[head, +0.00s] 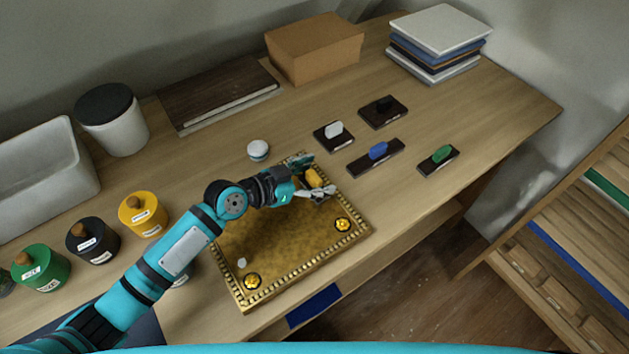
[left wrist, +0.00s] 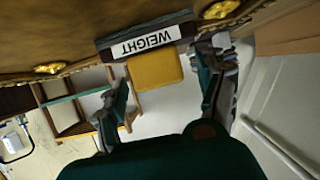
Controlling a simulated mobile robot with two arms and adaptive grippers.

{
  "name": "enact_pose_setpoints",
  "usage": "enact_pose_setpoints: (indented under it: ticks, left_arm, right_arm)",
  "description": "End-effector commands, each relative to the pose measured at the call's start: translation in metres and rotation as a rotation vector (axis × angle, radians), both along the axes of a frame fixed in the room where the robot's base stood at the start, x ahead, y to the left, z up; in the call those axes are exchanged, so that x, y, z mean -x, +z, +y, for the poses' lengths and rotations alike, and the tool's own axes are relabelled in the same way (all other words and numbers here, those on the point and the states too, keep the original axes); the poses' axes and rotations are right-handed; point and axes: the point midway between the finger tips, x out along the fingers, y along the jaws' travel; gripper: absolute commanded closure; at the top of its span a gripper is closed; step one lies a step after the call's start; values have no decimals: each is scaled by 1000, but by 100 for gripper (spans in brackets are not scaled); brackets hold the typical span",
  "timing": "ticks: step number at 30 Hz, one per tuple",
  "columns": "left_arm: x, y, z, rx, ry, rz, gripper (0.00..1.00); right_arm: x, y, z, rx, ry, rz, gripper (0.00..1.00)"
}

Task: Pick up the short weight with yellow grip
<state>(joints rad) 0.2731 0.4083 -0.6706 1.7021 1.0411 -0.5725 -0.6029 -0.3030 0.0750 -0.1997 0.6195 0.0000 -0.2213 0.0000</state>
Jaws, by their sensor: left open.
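The weight with the yellow grip (head: 313,177) is on the gilt panel (head: 265,230), near its far edge, partly hidden by my gripper in the head view. In the left wrist view its yellow grip (left wrist: 155,70) projects from a dark base with a white "WEIGHT" label (left wrist: 146,41). My left gripper (head: 316,180) is open, with one finger on each side of the yellow grip. In the left wrist view the left gripper (left wrist: 165,78) shows gaps between its fingers and the grip. My right gripper is in neither view.
Other dark-based weights have white (head: 334,129), black (head: 383,106), blue (head: 378,150) and green (head: 441,153) grips, behind and right of the panel. A small white round item (head: 258,150) stands behind it. Labelled yellow (head: 143,214), black (head: 92,241) and green (head: 38,267) pots stand left.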

Motion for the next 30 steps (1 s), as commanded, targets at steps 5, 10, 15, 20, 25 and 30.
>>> enact_pose_setpoints:
  ticks: [5,10,15,20,25,30]
  left_arm:
    - [0,0,0,0,0,0,28]
    - [0,0,0,1,0,-1,50]
    - [0,0,0,1,0,-1,73]
    - [0,0,0,1,0,0,94]
    - [0,1,0,2,1,-2,100]
    - [0,5,0,3,1,-3,100]
  right_arm:
    - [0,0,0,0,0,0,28]
    - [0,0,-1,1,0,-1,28]
    - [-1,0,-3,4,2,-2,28]
    - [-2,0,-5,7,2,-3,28]
    - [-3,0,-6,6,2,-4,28]
    - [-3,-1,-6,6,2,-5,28]
